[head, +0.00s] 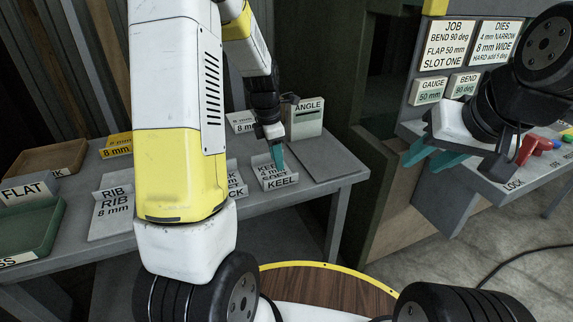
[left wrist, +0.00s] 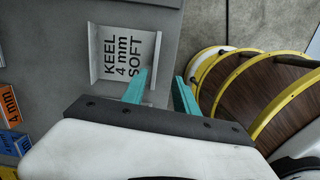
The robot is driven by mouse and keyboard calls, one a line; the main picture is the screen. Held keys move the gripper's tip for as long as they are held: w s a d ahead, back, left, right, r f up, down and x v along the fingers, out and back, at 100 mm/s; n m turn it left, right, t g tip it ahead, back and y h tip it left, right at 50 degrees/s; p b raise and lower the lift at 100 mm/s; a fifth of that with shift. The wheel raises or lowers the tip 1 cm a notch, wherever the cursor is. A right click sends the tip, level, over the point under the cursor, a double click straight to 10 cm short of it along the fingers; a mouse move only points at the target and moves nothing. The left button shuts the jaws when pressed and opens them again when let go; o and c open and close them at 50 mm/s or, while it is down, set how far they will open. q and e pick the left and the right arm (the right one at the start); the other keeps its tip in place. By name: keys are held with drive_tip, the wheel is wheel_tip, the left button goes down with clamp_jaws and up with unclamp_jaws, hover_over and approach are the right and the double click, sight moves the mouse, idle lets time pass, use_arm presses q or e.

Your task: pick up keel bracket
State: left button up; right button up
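The keel bracket (head: 270,171) is a light grey plate with upturned edges, marked KEEL 4 mm SOFT. It lies near the table's front edge, above a KEEL label; it also shows in the left wrist view (left wrist: 122,50). My left gripper (head: 277,158) is at the bracket, pointing down and partly hiding its lettering. My right gripper (head: 432,158) is open and empty, away to the right.
My left arm hides the table's middle. A bending machine (head: 455,185) with levers stands at right.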

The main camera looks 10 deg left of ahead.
sight(281, 177)
use_arm(q)
drive_tip(key=shift+n, duration=0.5)
drive_tip(key=f, duration=0.3)
drive_tip(key=w+f, duration=0.1)
drive_tip(key=f, duration=0.2)
drive_tip(key=w+f, duration=0.1)
drive_tip(key=f, duration=0.2)
drive_tip(key=shift+d+f, duration=0.1)
drive_tip(key=shift+d, duration=0.25)
drive_tip(key=shift+c, duration=0.2)
clamp_jaws()
idle(0.3)
